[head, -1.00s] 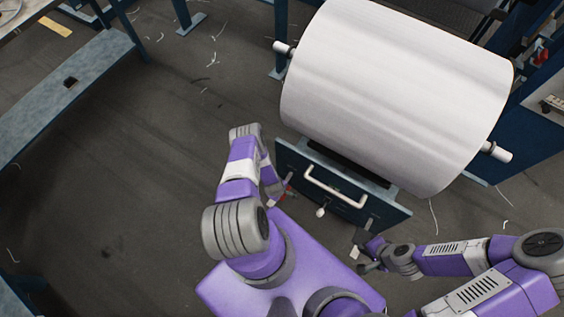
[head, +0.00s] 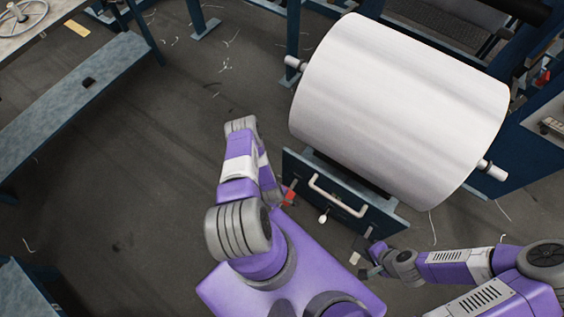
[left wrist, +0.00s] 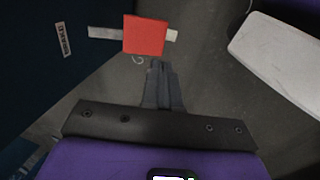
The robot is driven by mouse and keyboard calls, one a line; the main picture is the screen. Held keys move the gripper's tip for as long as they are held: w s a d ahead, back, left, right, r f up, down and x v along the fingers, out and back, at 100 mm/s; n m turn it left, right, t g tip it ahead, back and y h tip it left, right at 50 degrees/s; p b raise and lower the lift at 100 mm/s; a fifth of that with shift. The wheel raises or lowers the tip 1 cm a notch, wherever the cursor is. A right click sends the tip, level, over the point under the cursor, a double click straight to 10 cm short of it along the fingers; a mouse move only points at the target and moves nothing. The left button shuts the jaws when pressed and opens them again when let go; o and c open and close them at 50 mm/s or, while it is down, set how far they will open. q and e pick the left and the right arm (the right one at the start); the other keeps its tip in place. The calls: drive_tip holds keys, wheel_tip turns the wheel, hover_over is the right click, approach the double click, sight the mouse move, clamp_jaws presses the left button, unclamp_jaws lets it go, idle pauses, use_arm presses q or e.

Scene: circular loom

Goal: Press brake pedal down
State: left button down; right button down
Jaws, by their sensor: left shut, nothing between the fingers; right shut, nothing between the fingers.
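The brake pedal appears to be the red pad (left wrist: 145,35) on a grey metal bar in the left wrist view. In the head view the red pad (head: 290,197) shows at the left end of the blue machine front. My left gripper (left wrist: 158,64) is shut and empty. Its fingertips lie just below the pad in the wrist picture; whether they touch cannot be told. In the head view its fingers are mostly hidden by my left arm. My right gripper (head: 363,272) is shut and empty, low near the machine's right front, beside a small beige piece (head: 354,258).
A big white roll (head: 400,105) lies on the machine. A long blue-grey bench (head: 70,105) stands left. Floor between bench and machine is open, with scattered scraps.

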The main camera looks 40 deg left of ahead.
use_arm(q)
drive_tip(key=shift+s+v, duration=0.2)
drive_tip(key=shift+v, duration=1.05)
drive_tip(key=w+d+r+m+h, duration=0.2)
drive_tip(key=w+d+r+m, duration=0.1)
drive_tip(key=d+r+m, duration=0.3)
drive_tip(key=w+d+r+m+h, duration=0.1)
drive_tip(key=w+d+r+m, duration=0.15)
drive_tip(key=d+r, duration=0.45)
drive_tip(key=s+d+r+m+g, duration=0.1)
drive_tip(key=s+d+r+m, duration=0.1)
drive_tip(key=r, duration=0.4)
drive_tip(key=s+d+r+m+g+h, duration=0.1)
drive_tip(key=s+d+r+m, duration=0.1)
drive_tip(key=d+r+m, duration=0.2)
wheel_tip(320, 180, up, 2)
drive_tip(key=shift+s+r+m+h, duration=0.25)
drive_tip(key=shift+s+m+h, duration=0.05)
drive_tip(key=shift+m, duration=0.85)
